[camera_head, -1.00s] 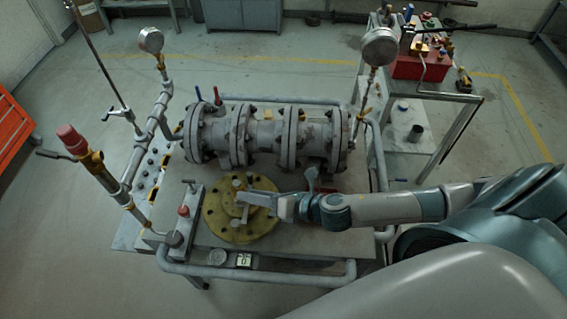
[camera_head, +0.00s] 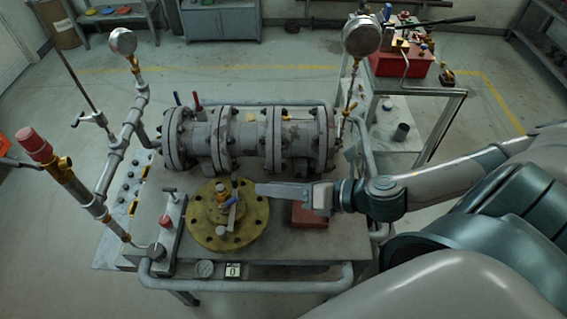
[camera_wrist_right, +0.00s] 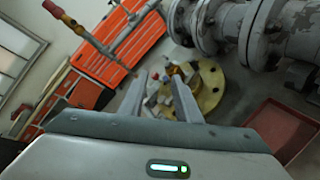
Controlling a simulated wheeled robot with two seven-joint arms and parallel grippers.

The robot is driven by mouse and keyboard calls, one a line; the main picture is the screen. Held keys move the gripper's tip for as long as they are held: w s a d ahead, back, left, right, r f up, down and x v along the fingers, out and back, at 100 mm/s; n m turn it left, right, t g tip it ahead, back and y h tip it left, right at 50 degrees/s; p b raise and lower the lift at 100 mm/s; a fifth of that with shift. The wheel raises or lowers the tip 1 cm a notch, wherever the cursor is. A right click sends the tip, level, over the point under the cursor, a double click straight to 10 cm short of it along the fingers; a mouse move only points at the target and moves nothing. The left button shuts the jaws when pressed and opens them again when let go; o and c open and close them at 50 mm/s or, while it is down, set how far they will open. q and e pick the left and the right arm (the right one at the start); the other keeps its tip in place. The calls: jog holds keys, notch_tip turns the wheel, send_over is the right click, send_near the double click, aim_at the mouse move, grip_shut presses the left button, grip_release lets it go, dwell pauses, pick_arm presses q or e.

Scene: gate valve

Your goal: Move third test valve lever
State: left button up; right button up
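A yellow round flange (camera_head: 255,215) lies on the bench in front of the grey gate valve body (camera_head: 250,145). A small brass valve with a blue-and-grey lever (camera_head: 231,203) stands at its centre. The frames do not mark which lever is the third. My right gripper (camera_head: 258,189) is just right of this small valve, apart from it in the head view. In the right wrist view its two fingers (camera_wrist_right: 160,78) are spread and hold nothing; the flange (camera_wrist_right: 209,85) and small valve lie beyond them. My left gripper is not in view.
A block with a red knob (camera_head: 166,221) and a small lever stands left of the flange. Gauge pipes (camera_head: 128,125) rise at the left, another gauge (camera_head: 361,36) at back right. A red tray (camera_head: 309,214) lies under my right wrist. A grey rail (camera_head: 250,282) edges the bench front.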

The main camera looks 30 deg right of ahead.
jog(key=shift+r+v, duration=0.25)
jog(key=shift+v, duration=0.9)
jog(key=shift+w, duration=0.1)
jog(key=shift+w+a+r, duration=0.1)
jog(key=shift+a, duration=0.05)
grip_shut()
jog(key=w+a+r+n+g+y+b, duration=0.25)
jog(key=a+n+g, duration=0.2)
jog(key=n, duration=0.85)
jog(key=w+a+r+n+g+y+b, duration=0.1)
jog(key=w+a+r+n+g+y, duration=0.25)
jog(key=n, duration=0.85)
jog(key=w+d+f+n+g+h+b, duration=0.1)
jog(key=w+d+f+n+h, duration=0.2)
jog(key=w+d+n+h, duration=0.4)
jog(key=n, duration=0.6)
jog(key=shift+w+f+n+g+h+b, duration=0.15)
jog(key=shift+f+n+g+h+b, duration=0.15)
jog(key=shift+b, duration=0.05)
